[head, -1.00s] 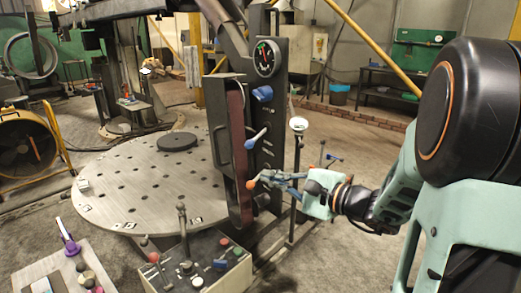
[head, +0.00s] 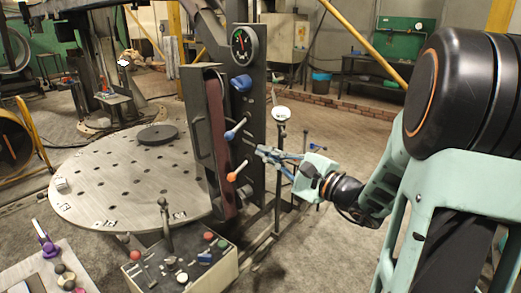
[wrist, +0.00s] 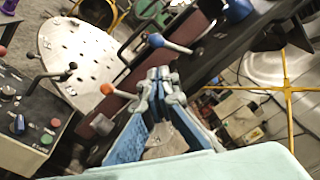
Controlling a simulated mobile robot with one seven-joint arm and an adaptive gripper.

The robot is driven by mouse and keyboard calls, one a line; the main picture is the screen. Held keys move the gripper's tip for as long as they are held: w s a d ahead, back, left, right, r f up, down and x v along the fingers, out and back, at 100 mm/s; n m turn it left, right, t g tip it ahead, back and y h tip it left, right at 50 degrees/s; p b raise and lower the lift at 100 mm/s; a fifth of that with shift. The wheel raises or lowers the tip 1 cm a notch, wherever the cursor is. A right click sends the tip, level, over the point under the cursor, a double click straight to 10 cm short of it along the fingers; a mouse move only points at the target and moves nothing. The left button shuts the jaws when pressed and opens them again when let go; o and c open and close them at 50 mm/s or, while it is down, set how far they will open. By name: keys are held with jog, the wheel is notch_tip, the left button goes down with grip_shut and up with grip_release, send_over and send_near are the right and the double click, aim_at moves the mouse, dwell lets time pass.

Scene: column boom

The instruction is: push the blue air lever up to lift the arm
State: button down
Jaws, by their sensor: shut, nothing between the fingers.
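The blue air lever (head: 229,135) has a blue ball end on a pale stem and sticks out from the dark column, its ball end hanging lower than its root. It also shows in the wrist view (wrist: 156,40), beyond my fingertips. An orange-balled lever (head: 232,176) is below it and shows in the wrist view (wrist: 106,88) left of my fingers. My gripper (head: 260,151) is shut and empty, at the column's right side, at a height between the two levers. In the wrist view, my fingertips (wrist: 160,75) appear apart from the blue lever, though depth is hard to judge.
A gauge (head: 243,45) and a larger blue knob (head: 241,83) are higher on the column (head: 253,105). A control box (head: 185,265) with knobs and a joystick stands in front. A round perforated table (head: 120,180) is left. Thin stands are near my gripper.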

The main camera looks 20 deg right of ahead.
aim_at(237, 128)
jog(key=x, duration=0.8)
jog(key=shift+w+p, duration=0.15)
jog(key=shift+p, duration=0.2)
